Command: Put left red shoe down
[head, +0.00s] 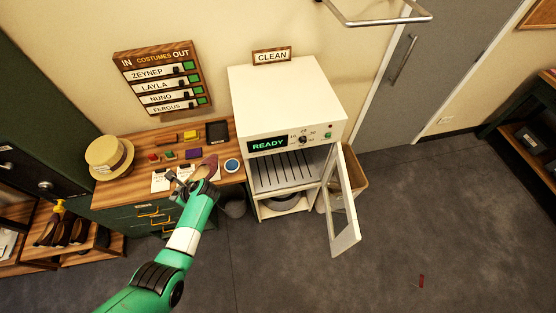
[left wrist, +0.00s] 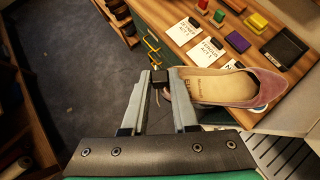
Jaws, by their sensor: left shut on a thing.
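The red shoe (head: 208,168) is a dusky pinkish-red pump with a tan insole. In the left wrist view the shoe (left wrist: 268,88) lies to the right of my fingers, with its opening up and its toe pointing right. My left gripper (head: 183,181) is shut on it at the heel end, over the front of the wooden counter (head: 133,190). In the left wrist view a small dark block shows between the fingertips of the gripper (left wrist: 160,76). Whether the shoe touches the counter is hard to tell. My right gripper is out of view.
Paper cards, colored blocks, a black pad (head: 217,132) and a blue round dish (head: 231,165) crowd the counter. A straw hat (head: 108,157) sits at its left end. The white cabinet (head: 285,100) reading READY has its door (head: 343,205) open, showing a slatted rack (head: 280,172).

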